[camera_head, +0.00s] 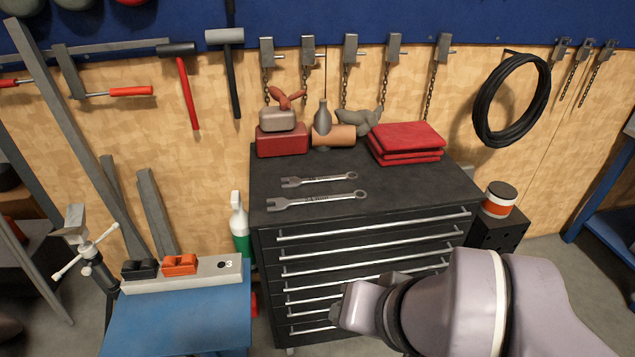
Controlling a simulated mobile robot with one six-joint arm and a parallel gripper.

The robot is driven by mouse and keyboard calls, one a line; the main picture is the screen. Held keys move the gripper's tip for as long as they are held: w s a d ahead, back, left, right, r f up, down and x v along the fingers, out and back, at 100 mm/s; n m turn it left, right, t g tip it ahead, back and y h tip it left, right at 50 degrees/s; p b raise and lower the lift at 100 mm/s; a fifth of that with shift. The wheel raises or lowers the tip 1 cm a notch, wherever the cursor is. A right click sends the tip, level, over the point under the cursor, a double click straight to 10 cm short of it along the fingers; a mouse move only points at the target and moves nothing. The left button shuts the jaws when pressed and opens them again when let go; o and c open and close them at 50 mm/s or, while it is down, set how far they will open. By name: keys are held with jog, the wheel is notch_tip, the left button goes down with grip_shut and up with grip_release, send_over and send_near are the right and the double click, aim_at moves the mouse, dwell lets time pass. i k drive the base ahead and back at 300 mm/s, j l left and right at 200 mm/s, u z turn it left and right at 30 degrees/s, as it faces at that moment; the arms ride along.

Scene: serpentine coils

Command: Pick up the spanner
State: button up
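Two grey metal spanners lie flat on the black top of the tool cabinet in the head view. The smaller spanner (320,180) is farther back. The larger spanner (316,201) lies nearer the front edge. Both have their open jaws to the left and their ring ends to the right. The end of my arm, with my gripper (362,304), is in front of the cabinet drawers, lower than the top and apart from both spanners. Its fingers cannot be made out, so whether it is open or shut is unclear.
The cabinet top (420,188) is clear at the front right. Behind the spanners stand a red box (282,140), a bottle-shaped object (322,118) and folded red cloths (405,145). A blue bench (180,320) is at left, and a red-and-white can (498,200) at right.

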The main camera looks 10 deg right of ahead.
aim_at(282, 204)
jog(key=i+l+u, duration=0.25)
jog(key=u, duration=0.15)
jog(key=i+l+u, duration=0.75)
jog(key=k, duration=0.1)
